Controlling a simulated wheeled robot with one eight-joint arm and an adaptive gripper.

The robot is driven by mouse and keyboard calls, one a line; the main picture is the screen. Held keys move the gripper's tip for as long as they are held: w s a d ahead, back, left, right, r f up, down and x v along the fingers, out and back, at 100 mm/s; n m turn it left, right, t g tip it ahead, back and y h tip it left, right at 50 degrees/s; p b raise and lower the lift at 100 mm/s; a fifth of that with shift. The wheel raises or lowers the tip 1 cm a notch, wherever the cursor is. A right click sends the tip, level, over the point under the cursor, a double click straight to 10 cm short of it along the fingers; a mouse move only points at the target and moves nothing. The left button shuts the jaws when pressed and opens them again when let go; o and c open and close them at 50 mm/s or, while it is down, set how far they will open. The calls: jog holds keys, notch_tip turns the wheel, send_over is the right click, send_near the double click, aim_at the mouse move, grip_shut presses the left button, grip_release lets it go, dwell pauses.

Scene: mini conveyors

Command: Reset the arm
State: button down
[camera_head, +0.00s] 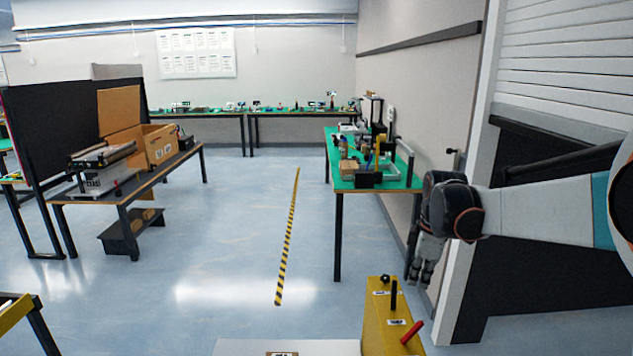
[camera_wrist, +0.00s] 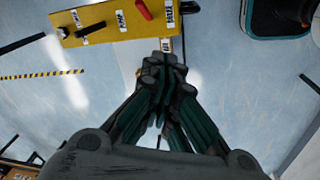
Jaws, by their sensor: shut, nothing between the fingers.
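My gripper (camera_head: 422,272) hangs at the end of my arm on the right side of the head view, pointing down over the floor. It is beside the wall and to the right of the green-topped bench. In the wrist view my gripper (camera_wrist: 163,70) shows with its dark fingers drawn together and nothing between them. No object is in contact with the fingers that I can see.
A yellow box (camera_head: 390,322) with black and red levers stands at the front. A green-topped bench (camera_head: 345,183) with parts is left of my gripper. A table (camera_head: 90,197) with a cardboard box (camera_head: 158,146) is at left. Floor between is clear, with a striped line (camera_head: 288,240).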

jog(key=s+a+r+m+t, duration=0.1)
jog(key=s+a+r+m, duration=0.15)
jog(key=s, duration=0.45)
jog(key=s+a+r+m+t, duration=0.1)
jog(key=s+r+m+t, duration=0.1)
jog(key=s+r+m, duration=0.3)
jog(key=s+f+m+t, duration=0.1)
jog(key=s+f+m, duration=0.1)
jog(key=s, duration=0.5)
jog(key=s+a+f+m+t, duration=0.1)
jog(key=s+f+m, duration=0.2)
jog(key=s, duration=0.5)
jog(key=shift+s+a+m+t, duration=0.25)
jog(key=shift+a+m+t, duration=0.05)
jog(key=shift+m, duration=0.35)
